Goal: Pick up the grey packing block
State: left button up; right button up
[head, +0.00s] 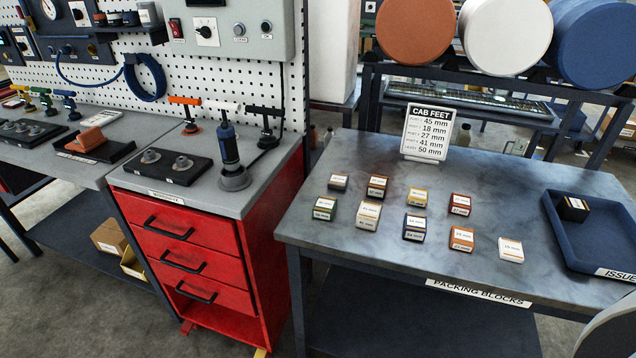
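Several small labelled packing blocks stand in two rough rows on the grey-topped table at the right. The block that looks grey (338,182) is at the far left end of the back row, with a pale label on top. Beside it in that row are a brown block (377,188), a yellow block (417,198) and a red block (460,206). In the front row are a dark green block (325,210), a cream block (367,216), a blue block (414,230), an orange block (461,241) and a white block (510,252). Neither gripper is in view.
A blue tray (605,254) at the table's right holds a black block (573,209). A "CAB FEET" sign (427,133) stands at the table's back. A red drawer cabinet (200,255) with tools on top stands left of the table. The table's front left is bare.

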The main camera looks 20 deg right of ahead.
aim_at(339, 182)
jog(key=j+z, duration=0.6)
jog(key=z, duration=0.2)
